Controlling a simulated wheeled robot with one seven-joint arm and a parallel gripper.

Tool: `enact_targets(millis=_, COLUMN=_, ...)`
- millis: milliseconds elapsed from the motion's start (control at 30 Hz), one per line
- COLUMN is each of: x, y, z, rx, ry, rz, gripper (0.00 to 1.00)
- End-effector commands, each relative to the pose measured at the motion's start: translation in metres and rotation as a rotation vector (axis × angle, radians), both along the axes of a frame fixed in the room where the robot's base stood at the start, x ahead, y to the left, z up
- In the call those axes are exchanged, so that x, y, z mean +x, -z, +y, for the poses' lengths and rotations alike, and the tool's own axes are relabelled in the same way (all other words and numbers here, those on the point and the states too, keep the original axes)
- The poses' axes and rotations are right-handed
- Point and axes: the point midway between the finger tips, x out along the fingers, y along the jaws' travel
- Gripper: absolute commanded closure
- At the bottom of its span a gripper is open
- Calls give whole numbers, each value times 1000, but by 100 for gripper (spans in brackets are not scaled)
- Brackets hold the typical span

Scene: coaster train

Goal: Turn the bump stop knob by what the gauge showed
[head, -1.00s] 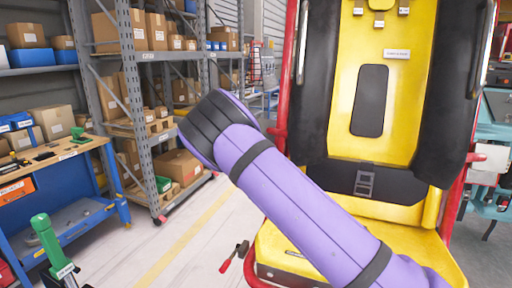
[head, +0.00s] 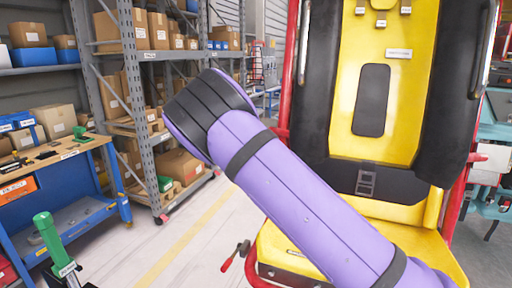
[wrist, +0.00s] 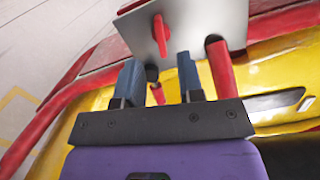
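In the wrist view a red winged knob (wrist: 160,34) stands on a grey metal plate (wrist: 205,25). It may be the bump stop knob; no label on it can be read. My gripper (wrist: 159,64) is open, with its two blue-grey fingers apart and nothing held between them. The knob lies beyond the fingertips, apart from them, roughly in line with the gap. In the head view my purple arm crosses the yellow seat, and the gripper cannot be made out there. No gauge reading can be seen.
The yellow and black coaster seat (head: 369,100) has red rails, with a red-handled lever (head: 228,263) at its left side. A blue workbench (head: 75,215), a green-topped post (head: 48,235) and shelves of boxes (head: 177,165) stand left. The floor between is clear.

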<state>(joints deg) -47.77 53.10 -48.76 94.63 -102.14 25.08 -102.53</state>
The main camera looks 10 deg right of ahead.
Motion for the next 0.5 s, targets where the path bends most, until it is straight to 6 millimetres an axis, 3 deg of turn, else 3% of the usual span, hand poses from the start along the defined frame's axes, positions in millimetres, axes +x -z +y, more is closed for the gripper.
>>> enact_targets(millis=200, x=-30, y=-8, z=19, rx=1, ry=-1, rz=1, gripper=65)
enact_targets(millis=500, x=-44, y=-11, z=27, rx=-1, ry=0, rz=1, gripper=65)
